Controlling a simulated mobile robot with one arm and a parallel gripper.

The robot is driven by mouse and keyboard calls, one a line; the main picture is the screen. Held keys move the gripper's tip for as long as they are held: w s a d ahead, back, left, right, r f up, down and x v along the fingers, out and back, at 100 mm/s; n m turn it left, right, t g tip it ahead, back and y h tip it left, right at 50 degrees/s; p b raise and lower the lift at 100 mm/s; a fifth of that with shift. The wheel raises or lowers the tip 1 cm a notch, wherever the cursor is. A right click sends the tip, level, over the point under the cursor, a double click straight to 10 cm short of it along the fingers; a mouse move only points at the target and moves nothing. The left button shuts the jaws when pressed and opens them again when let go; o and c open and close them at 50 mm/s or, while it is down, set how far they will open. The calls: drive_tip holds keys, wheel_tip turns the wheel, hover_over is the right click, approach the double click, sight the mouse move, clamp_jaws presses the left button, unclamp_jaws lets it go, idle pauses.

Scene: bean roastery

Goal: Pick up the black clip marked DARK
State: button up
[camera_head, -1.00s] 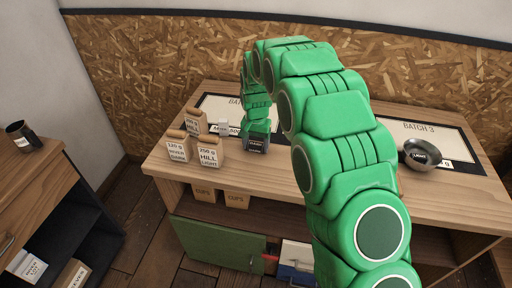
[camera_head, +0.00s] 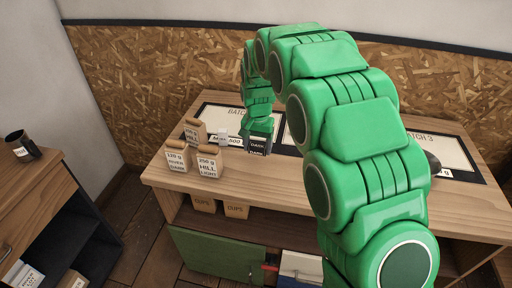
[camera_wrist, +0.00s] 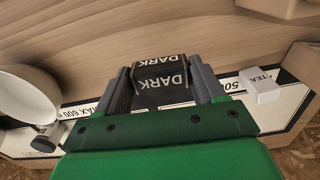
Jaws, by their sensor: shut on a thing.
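The black clip (camera_head: 258,145) with white lettering is at the middle of the wooden table, at the near edge of a mat. In the wrist view the clip (camera_wrist: 160,78) reads DARK on two faces. My gripper (camera_head: 259,131) is above it in the head view. In the wrist view my gripper (camera_wrist: 161,88) has a grey finger on each side of the clip, shut on it. Whether the clip clears the table is hard to tell.
Several labelled bags (camera_head: 208,162) stand left of the clip. A small white block marked TEA (camera_wrist: 261,86) is near it. A dark mug (camera_head: 22,146) stands on the left cabinet.

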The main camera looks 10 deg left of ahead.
drive_tip(key=s+d+r, duration=0.4)
drive_tip(key=s+r, duration=0.1)
drive_tip(key=s, duration=0.4)
drive_tip(key=shift+s+d+r, duration=0.2)
drive_tip(key=shift+d+r, duration=0.05)
drive_tip(key=shift+r, duration=0.15)
